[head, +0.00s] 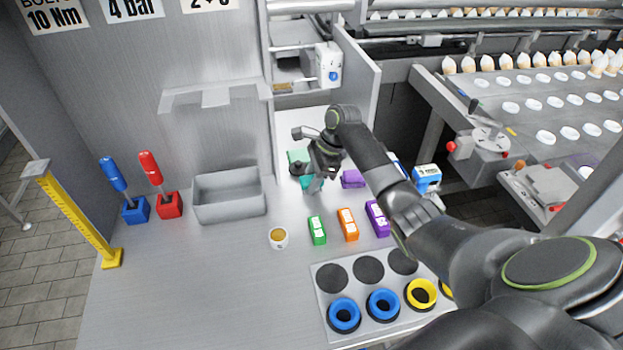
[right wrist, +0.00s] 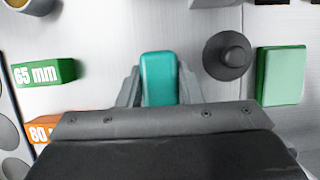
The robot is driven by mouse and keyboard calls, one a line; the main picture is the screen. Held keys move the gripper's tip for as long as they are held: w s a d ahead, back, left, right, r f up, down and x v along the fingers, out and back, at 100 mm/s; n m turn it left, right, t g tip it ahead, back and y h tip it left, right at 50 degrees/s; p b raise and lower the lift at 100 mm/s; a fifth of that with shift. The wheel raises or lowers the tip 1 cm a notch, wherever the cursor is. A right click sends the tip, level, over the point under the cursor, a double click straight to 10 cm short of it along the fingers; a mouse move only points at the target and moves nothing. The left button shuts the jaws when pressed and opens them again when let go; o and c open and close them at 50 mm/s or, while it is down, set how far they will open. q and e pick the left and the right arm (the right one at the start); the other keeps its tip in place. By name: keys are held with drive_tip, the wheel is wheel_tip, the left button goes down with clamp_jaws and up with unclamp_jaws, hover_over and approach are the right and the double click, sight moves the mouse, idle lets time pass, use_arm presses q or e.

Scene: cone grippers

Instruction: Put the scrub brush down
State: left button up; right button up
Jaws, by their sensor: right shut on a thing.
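My right gripper (head: 314,182) is above the back middle of the steel table. In the right wrist view, its fingers (right wrist: 160,88) are shut on a teal block with rounded edges, which looks like the scrub brush (right wrist: 159,78). Its underside and any bristles are hidden, and I cannot tell whether it touches the table. In the head view, the brush is mostly hidden by the gripper. My left gripper is in neither view.
A dark round knob-like thing (right wrist: 228,55) and a green block (right wrist: 281,75) are close beside the brush. Green (head: 317,229), orange (head: 348,224) and purple (head: 377,217) labelled blocks stand nearer. A grey bin (head: 230,209) is at left; bare table lies before it.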

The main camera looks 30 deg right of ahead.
drive_tip(key=o, duration=1)
drive_tip(key=shift+f, duration=0.1)
drive_tip(key=shift+o, duration=0.2)
drive_tip(key=b+v, duration=0.1)
drive_tip(key=v, duration=1.1)
